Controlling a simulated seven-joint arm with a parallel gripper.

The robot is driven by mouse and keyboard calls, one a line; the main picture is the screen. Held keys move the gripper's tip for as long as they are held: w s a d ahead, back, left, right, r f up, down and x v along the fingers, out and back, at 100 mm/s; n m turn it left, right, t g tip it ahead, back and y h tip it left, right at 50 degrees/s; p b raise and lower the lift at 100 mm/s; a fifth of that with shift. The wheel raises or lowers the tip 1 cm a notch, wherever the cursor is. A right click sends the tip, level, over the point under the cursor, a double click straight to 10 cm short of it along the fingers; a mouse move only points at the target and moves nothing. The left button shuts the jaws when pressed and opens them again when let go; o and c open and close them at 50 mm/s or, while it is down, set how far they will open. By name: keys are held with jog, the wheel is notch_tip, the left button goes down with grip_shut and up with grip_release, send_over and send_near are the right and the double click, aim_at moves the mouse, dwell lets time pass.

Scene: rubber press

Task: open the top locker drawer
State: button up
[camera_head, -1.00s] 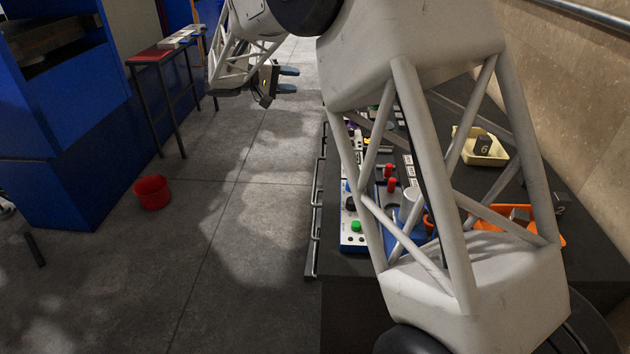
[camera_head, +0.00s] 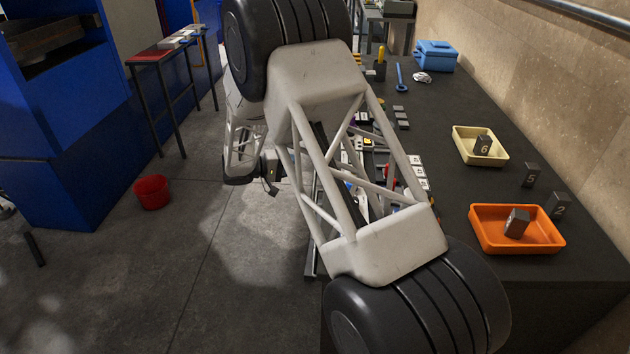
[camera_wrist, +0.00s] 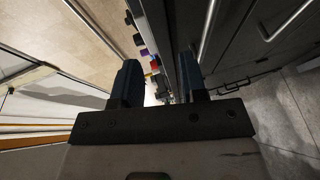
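The locker is the dark bench at the right. Its drawer fronts (camera_wrist: 240,45) fill the right of the wrist view. A long bright bar (camera_wrist: 208,30) runs along the edge beside the bench top; I cannot tell whether it is the top drawer's handle. Another bar handle (camera_wrist: 286,22) shows farther right. No drawer front visibly stands out. My gripper (camera_wrist: 159,80) is open, its two dark blue fingers wide apart with nothing seen between them nearby. The right finger is near the bench edge in the picture; contact cannot be judged. In the head view my arm hides most of the gripper.
The bench top (camera_head: 480,270) holds an orange tray (camera_head: 515,246), a yellow tray (camera_head: 465,150), dark numbered blocks and a blue box (camera_head: 435,55). A red bucket (camera_head: 152,192) stands on the floor. Open floor lies left of the bench.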

notch_tip(320, 180, down, 7)
jog(key=shift+r, duration=0.2)
jog(key=shift+d, duration=0.1)
jog(key=shift+x, duration=3.85)
grip_shut()
